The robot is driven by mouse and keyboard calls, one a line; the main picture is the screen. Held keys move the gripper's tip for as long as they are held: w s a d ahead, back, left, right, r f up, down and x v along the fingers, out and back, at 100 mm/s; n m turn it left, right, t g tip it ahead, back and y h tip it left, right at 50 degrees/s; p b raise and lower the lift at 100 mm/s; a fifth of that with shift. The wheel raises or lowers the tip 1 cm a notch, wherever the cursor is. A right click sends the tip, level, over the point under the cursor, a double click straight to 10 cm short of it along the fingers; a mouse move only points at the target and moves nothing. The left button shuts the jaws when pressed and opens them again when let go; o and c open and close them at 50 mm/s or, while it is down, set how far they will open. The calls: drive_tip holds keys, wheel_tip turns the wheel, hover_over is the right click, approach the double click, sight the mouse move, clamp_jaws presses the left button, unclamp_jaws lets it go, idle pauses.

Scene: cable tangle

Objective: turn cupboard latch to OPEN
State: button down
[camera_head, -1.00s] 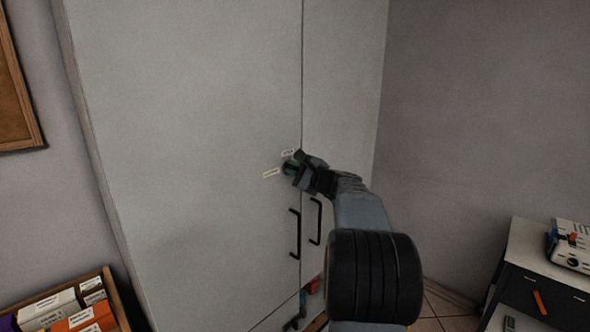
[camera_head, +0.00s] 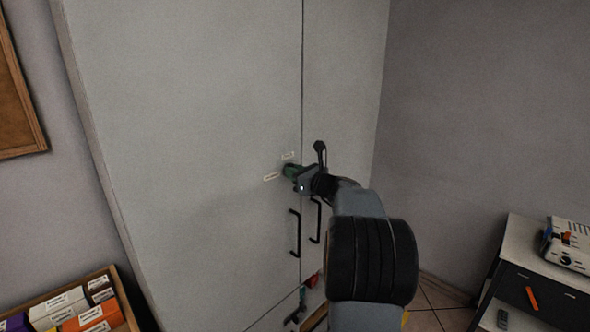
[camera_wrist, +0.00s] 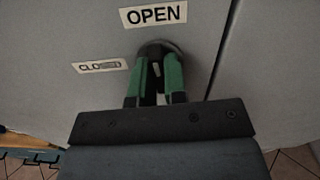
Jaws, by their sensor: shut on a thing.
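The latch (camera_wrist: 158,47) is a dark round piece on the pale cupboard door (camera_head: 200,110), left of the seam between the doors. In the wrist view an OPEN label (camera_wrist: 153,15) sits just above it and a partly unreadable CLOSED label (camera_wrist: 100,66) to its left. My gripper (camera_wrist: 156,75) has its green fingers shut on the latch from the front. The fingers hide most of the latch's handle, so its exact angle is hard to tell. In the head view my gripper (camera_head: 291,171) is at the latch, beside both labels.
Two black door handles (camera_head: 295,233) hang below the latch on either side of the seam. A box of cartons (camera_head: 75,305) is at lower left. A white-topped drawer unit (camera_head: 530,265) with a device on it stands at right. The air before the upper doors is clear.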

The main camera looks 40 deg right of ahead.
drive_tip(key=shift+m, duration=0.6)
drive_tip(key=c, duration=1.2)
unclamp_jaws()
drive_tip(key=shift+o, duration=0.2)
drive_tip(key=s+d+b, duration=0.2)
drive_tip(key=s, duration=1.1)
drive_tip(key=shift+s+d+b, duration=0.25)
drive_tip(key=shift+s+b, duration=0.05)
drive_tip(key=shift+b, duration=0.1)
